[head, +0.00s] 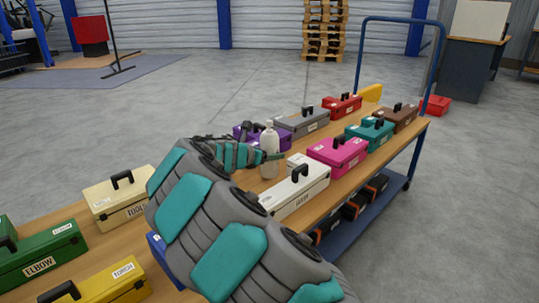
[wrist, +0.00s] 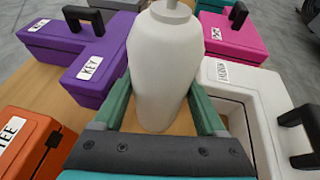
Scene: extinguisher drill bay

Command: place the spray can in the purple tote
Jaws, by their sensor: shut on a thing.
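The spray can (head: 269,152) is a pale, off-white bottle with a narrow neck. It stands upright between the fingers of my gripper (head: 270,157), which is shut on it. In the wrist view the can (wrist: 165,65) fills the middle, with the green fingers of my gripper (wrist: 160,98) on both sides. I cannot tell whether its base touches the wooden top. The purple tote (head: 246,132) has a black handle and lies just behind and left of the can. It also shows in the wrist view (wrist: 75,50) at upper left, labelled KEY; its top looks closed.
A white box (head: 305,188) is close on the can's right; the wrist view shows a recess in it (wrist: 231,102). A pink box (head: 338,153), grey box (head: 303,122) and orange box (wrist: 30,140) are nearby. The trolley's blue handle (head: 405,20) rises behind.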

